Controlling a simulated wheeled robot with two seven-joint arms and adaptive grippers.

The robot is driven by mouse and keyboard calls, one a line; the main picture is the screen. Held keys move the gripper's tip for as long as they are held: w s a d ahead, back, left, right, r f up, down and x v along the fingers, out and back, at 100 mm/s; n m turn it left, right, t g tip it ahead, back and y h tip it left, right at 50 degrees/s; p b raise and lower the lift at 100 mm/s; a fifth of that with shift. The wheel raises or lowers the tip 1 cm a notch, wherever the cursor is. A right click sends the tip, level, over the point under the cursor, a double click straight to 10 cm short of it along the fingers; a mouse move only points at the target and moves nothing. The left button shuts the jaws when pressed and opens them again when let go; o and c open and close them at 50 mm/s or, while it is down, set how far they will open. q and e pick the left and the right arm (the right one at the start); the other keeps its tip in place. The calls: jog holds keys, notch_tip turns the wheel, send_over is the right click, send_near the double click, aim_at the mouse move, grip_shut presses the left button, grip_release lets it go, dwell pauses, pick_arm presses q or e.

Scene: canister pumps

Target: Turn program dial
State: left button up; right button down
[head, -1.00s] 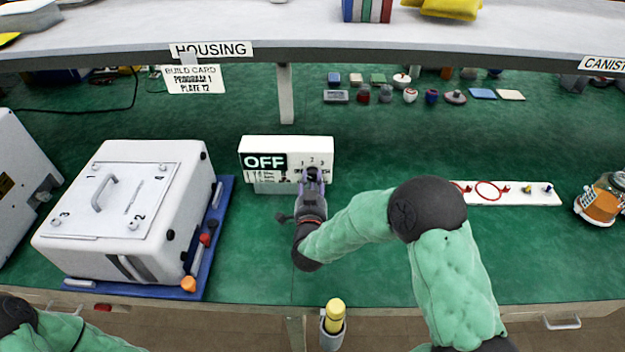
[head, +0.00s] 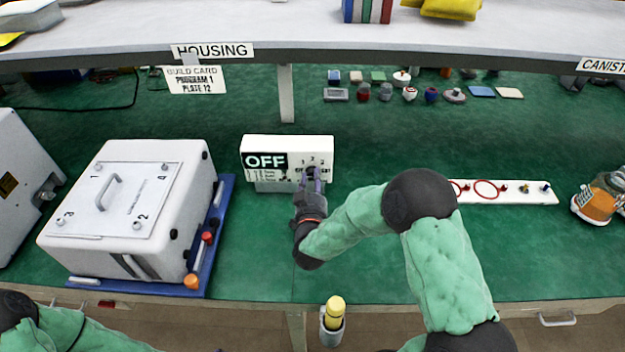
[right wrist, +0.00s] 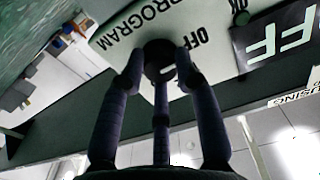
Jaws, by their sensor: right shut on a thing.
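The white program box (head: 262,143) stands on the green bench in the head view, with a dark display reading OFF (head: 265,162) on its front. The dark round program dial (right wrist: 158,62) sits on the box face, under the word PROGRAM in the right wrist view. My right gripper (head: 312,174) is at the box front, and in the right wrist view its fingers (right wrist: 158,75) are closed around the dial. The fingers partly hide the dial and its markings. Of my left arm only the green and black links show at the lower left; its gripper is out of view.
A white housing (head: 110,245) with a numbered lid rests on a blue tray (head: 222,195) to the left. A build card (head: 194,79) reads program 1, plate 12. Small parts line the back. A white strip with red rings (head: 508,198) lies right. A yellow-topped bottle (head: 335,308) is at the front edge.

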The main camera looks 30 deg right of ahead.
jog(key=shift+s+a+f, duration=0.15)
jog(key=shift+a+f, duration=0.05)
jog(key=shift+f, duration=0.45)
jog(key=c, duration=0.9)
grip_release()
jog(key=shift+d+r, duration=0.1)
jog(key=shift+r, duration=0.15)
jog(key=shift+v, duration=3.65)
